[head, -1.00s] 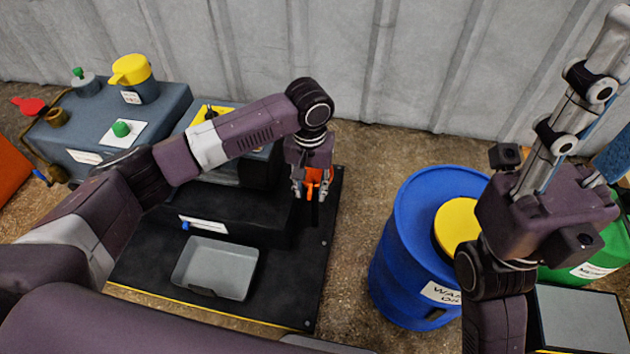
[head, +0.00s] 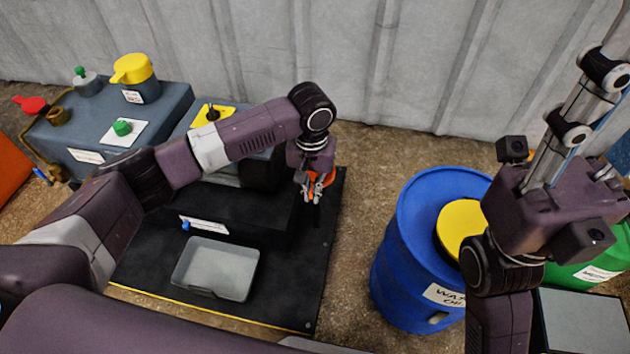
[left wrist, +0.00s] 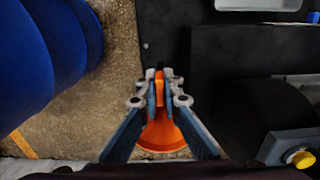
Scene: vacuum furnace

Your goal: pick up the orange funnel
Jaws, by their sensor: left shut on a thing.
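The orange funnel (left wrist: 160,135) shows in the left wrist view, its narrow spout between the fingers and its wide cone toward the wrist. My left gripper (left wrist: 160,76) is shut on the spout. In the head view, the left gripper (head: 315,192) is over the right part of the black mat, and a little of the orange funnel (head: 325,174) shows behind its fingers. Whether the funnel touches the mat cannot be told. My right gripper (head: 565,175) is at the upper right, its fingertips partly outside the picture, so its opening cannot be told.
A black mat (head: 290,290) holds a grey tray (head: 215,268) and a dark machine block. A blue drum (head: 410,230) with a yellow lid stands to the right of the mat. Bare floor lies between them. A corrugated wall runs along the back.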

